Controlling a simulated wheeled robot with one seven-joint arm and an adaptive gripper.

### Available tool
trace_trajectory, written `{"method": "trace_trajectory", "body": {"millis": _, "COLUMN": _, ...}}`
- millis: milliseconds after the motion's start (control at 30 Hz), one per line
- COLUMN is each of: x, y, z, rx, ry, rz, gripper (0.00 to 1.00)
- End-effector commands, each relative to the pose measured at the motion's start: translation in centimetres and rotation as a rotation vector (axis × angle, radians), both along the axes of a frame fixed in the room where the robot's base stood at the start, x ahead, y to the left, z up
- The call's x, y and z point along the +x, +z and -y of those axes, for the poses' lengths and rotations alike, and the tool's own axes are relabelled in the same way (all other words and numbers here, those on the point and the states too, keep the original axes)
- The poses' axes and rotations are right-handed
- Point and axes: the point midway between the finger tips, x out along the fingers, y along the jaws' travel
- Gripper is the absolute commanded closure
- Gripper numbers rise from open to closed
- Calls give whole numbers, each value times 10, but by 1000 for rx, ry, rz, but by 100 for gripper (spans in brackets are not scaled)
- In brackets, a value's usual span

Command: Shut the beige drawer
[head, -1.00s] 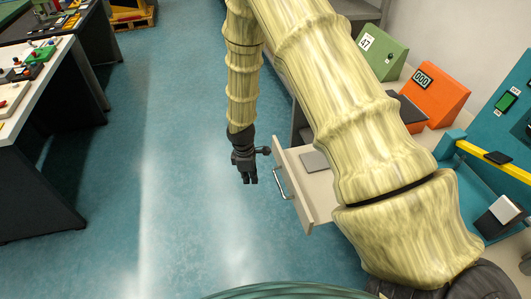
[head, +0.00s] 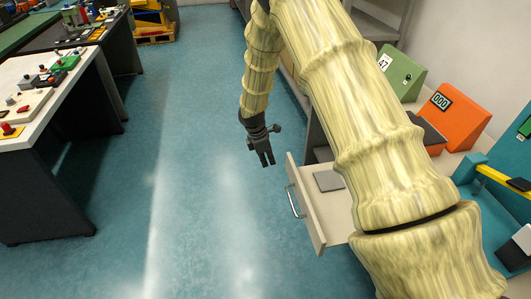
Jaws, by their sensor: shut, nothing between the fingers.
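The beige drawer (head: 307,206) stands pulled out from the bench on the right, with a metal handle (head: 294,202) on its front panel. A flat grey item (head: 329,181) lies inside it. My arm crosses over the drawer and hides its rear part and right side. My gripper (head: 267,162) is shut and empty. It hangs over the floor just left of and beyond the drawer's far front corner, and appears apart from the drawer.
An orange box with a counter (head: 456,117) and a green box marked 47 (head: 401,74) stand on the right bench. A bench with control boxes (head: 55,85) stands at left. The blue floor (head: 200,200) between is clear.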

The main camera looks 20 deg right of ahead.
Motion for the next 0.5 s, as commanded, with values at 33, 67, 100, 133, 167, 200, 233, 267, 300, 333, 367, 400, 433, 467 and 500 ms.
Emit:
{"method": "trace_trajectory", "body": {"millis": 33, "x": -2, "y": -7, "z": 2, "rx": 0, "ry": -1, "rz": -3, "gripper": 100}}
{"method": "trace_trajectory", "body": {"millis": 67, "x": -2, "y": -11, "z": 3, "rx": 0, "ry": 0, "rz": -2, "gripper": 100}}
{"method": "trace_trajectory", "body": {"millis": 100, "x": -2, "y": -17, "z": 4, "rx": 1, "ry": -1, "rz": -3, "gripper": 100}}
{"method": "trace_trajectory", "body": {"millis": 133, "x": -2, "y": -21, "z": 5, "rx": 1, "ry": -1, "rz": -3, "gripper": 100}}
{"method": "trace_trajectory", "body": {"millis": 167, "x": -2, "y": -25, "z": 6, "rx": 0, "ry": 0, "rz": -2, "gripper": 100}}
{"method": "trace_trajectory", "body": {"millis": 200, "x": -3, "y": -30, "z": 7, "rx": 0, "ry": 0, "rz": -2, "gripper": 100}}
{"method": "trace_trajectory", "body": {"millis": 233, "x": -3, "y": -30, "z": 11, "rx": 0, "ry": -2, "rz": -1, "gripper": 100}}
{"method": "trace_trajectory", "body": {"millis": 267, "x": -4, "y": -28, "z": 16, "rx": 1, "ry": -3, "rz": 0, "gripper": 100}}
{"method": "trace_trajectory", "body": {"millis": 300, "x": -6, "y": -28, "z": 22, "rx": 1, "ry": -3, "rz": 0, "gripper": 100}}
{"method": "trace_trajectory", "body": {"millis": 333, "x": -6, "y": -28, "z": 25, "rx": 0, "ry": -3, "rz": 0, "gripper": 100}}
{"method": "trace_trajectory", "body": {"millis": 367, "x": -7, "y": -28, "z": 29, "rx": 0, "ry": -3, "rz": 0, "gripper": 100}}
{"method": "trace_trajectory", "body": {"millis": 400, "x": -8, "y": -29, "z": 33, "rx": 0, "ry": -3, "rz": 0, "gripper": 100}}
{"method": "trace_trajectory", "body": {"millis": 433, "x": -9, "y": -29, "z": 35, "rx": 0, "ry": -2, "rz": 0, "gripper": 100}}
{"method": "trace_trajectory", "body": {"millis": 467, "x": -10, "y": -29, "z": 38, "rx": 0, "ry": -2, "rz": 0, "gripper": 100}}
{"method": "trace_trajectory", "body": {"millis": 500, "x": -10, "y": -29, "z": 40, "rx": 0, "ry": -1, "rz": -1, "gripper": 100}}
